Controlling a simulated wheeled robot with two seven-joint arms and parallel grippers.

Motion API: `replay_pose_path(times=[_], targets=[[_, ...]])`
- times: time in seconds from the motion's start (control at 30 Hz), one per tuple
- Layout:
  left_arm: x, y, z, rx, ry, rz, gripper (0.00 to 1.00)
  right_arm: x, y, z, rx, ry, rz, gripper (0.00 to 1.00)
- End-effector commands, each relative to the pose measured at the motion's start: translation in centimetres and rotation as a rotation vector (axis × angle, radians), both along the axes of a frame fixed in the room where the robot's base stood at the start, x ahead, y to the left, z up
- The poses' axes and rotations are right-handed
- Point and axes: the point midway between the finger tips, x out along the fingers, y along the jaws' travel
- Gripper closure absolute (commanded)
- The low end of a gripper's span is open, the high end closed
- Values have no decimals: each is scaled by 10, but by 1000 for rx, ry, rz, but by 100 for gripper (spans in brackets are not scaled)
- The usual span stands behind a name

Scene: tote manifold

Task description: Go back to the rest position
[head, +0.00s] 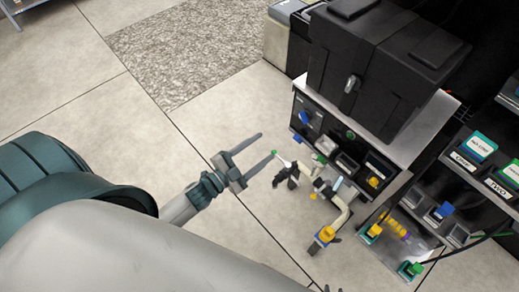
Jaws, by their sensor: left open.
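My left gripper (267,145) is in the middle of the head view, at the end of my pale arm coming in from the lower left. Its two grey fingers are spread apart with nothing between them. It is over the floor, left of a metal stand (430,128) with a black case on it. In the picture its fingertips are close to a small green-tipped part (274,153); I cannot tell whether they touch. I do not see my right gripper.
The black case (345,60) sits on the stand. A beige pipe assembly (340,212) with a yellow knob (327,234) projects in front of it. Shelves with labelled boxes (480,146) stand at the right. Bare tiled floor (60,85) and a grey mat (185,45) lie at the upper left.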

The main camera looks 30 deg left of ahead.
Motion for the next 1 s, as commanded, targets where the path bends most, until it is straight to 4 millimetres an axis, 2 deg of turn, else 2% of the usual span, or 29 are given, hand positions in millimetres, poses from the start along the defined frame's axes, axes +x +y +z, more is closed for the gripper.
replay_pose_path(times=[0.37,0.47,0.57,0.67,0.77,0.87,1.0], targets=[[0,0,-1,-1,2,1,45,1,3,0,4,-3,-1,69],[-1,1,-9,-10,21,10,45,1,3,0,4,-3,-1,69],[-3,2,-28,-36,75,37,45,1,3,0,4,-3,-1,69],[-10,2,-63,-80,164,80,45,1,3,0,4,-3,-1,69],[-23,1,-110,-137,291,139,45,1,3,0,4,-3,0,69],[-45,-4,-165,-204,439,208,45,1,3,0,4,-3,0,69],[-90,-21,-241,-295,662,302,45,1,3,0,4,-3,0,69]])
